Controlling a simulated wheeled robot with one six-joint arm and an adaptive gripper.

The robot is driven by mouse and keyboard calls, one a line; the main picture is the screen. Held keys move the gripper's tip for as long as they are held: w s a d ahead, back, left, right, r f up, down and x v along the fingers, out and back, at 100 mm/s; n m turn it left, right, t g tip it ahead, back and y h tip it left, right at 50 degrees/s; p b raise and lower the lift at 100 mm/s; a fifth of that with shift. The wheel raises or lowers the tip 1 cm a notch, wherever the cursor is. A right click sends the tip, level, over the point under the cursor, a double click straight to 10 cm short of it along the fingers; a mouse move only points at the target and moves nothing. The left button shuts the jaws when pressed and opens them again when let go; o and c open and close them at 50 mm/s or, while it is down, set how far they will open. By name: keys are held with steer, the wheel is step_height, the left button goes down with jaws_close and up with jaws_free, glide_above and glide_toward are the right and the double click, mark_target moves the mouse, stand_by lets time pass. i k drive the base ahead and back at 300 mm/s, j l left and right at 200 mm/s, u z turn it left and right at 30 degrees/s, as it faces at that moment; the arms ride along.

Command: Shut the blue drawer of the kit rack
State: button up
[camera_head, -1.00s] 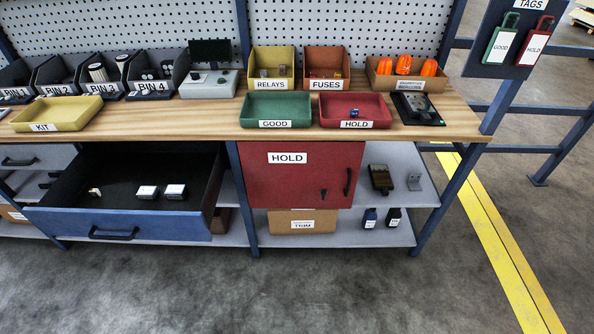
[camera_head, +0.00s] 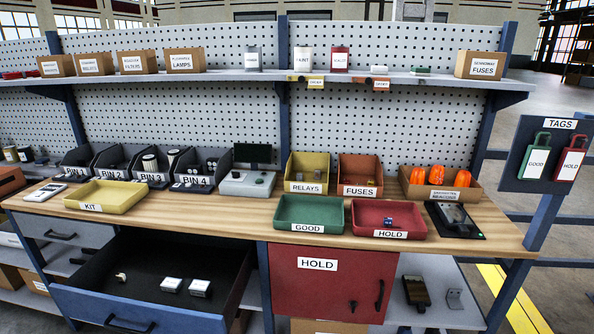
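The blue drawer (camera_head: 150,305) is pulled well out from under the workbench at the lower left. Its dark inside shows two small white-topped blocks (camera_head: 185,286) and a small pale piece (camera_head: 121,277) on its floor. A black bar handle (camera_head: 130,325) is on its front, close to the bottom edge of the picture. My gripper is not in view, so its state does not show.
The wooden bench top (camera_head: 255,225) carries a yellow KIT tray (camera_head: 106,196), a green GOOD tray (camera_head: 309,214), a red HOLD tray (camera_head: 389,219) and several bins. A shut red HOLD cabinet (camera_head: 325,283) stands right of the drawer. A shelf (camera_head: 330,74) with boxes runs above.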

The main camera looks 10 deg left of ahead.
mark_target(94, 293)
steer(key=u, duration=1.3)
steer(key=i+l+u, duration=0.4)
steer(key=l, duration=0.35)
steer(key=i, duration=0.1)
